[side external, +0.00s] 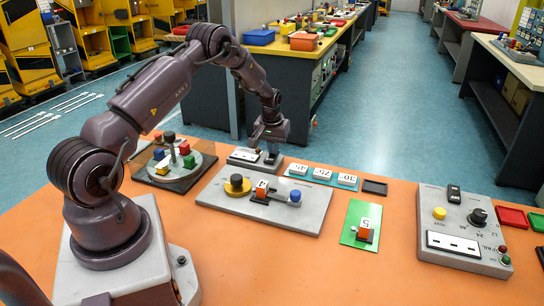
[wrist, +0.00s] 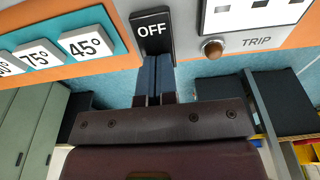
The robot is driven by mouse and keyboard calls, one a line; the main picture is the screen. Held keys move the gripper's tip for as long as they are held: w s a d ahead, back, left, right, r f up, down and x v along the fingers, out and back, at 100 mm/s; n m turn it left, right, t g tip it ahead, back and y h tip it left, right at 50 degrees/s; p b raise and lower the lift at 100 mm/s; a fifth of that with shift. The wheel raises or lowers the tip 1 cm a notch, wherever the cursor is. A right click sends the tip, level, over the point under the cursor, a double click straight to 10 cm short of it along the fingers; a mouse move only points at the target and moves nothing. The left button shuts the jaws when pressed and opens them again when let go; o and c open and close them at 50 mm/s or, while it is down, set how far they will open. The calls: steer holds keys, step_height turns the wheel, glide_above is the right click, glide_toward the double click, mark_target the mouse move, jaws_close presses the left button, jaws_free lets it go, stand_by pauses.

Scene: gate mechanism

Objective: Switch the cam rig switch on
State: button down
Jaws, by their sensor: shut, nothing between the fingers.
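A black switch (wrist: 152,25) shows the word OFF in white in the wrist view. It sits at the edge of a small grey panel with a white display, which is also at the far edge of the orange table in the side view (side external: 243,155). My gripper (side external: 272,153) is down at the right end of that panel. In the wrist view its blue fingers (wrist: 158,60) are together, with their tips at the lower edge of the switch. I cannot tell whether they touch it. The cam rig plate (side external: 225,202), with a yellow disc and blue knob, lies in front.
A brown TRIP knob (wrist: 212,48) is right beside the switch. Angle tiles (wrist: 86,44) lie on a teal strip to the left. A round fixture (side external: 174,162) with coloured blocks stands left of the panel. A grey control box (side external: 465,228) stands at the right.

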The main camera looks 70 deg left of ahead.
mark_target(269, 158)
steer(key=shift+r, duration=3.45)
steer(key=shift+s+d+f+g+h, duration=0.2)
steer(key=shift+s+d+f, duration=0.2)
steer(key=shift+s, duration=0.15)
steer(key=shift+s+d+f+g+h, duration=0.1)
steer(key=shift+s+d+f+g, duration=0.1)
steer(key=shift+s+d+f, duration=0.3)
steer(key=s+d+r+m+t, duration=0.1)
steer(key=s+d+r+m, duration=0.2)
steer(key=s+d+r, duration=0.4)
steer(key=s+d+r+m+t, duration=0.2)
steer(key=s+d+r+m, duration=0.1)
steer(key=s+d+r, duration=0.4)
steer(key=s+d+r+m+t, duration=0.2)
steer(key=s+d+r, duration=0.5)
steer(key=d+r, duration=0.4)
steer(key=d+m, duration=0.1)
steer(key=d, duration=0.4)
steer(key=shift+s+d+r+h, duration=0.15)
steer(key=shift+s+r+h, duration=0.05)
steer(key=shift+s+h, duration=0.1)
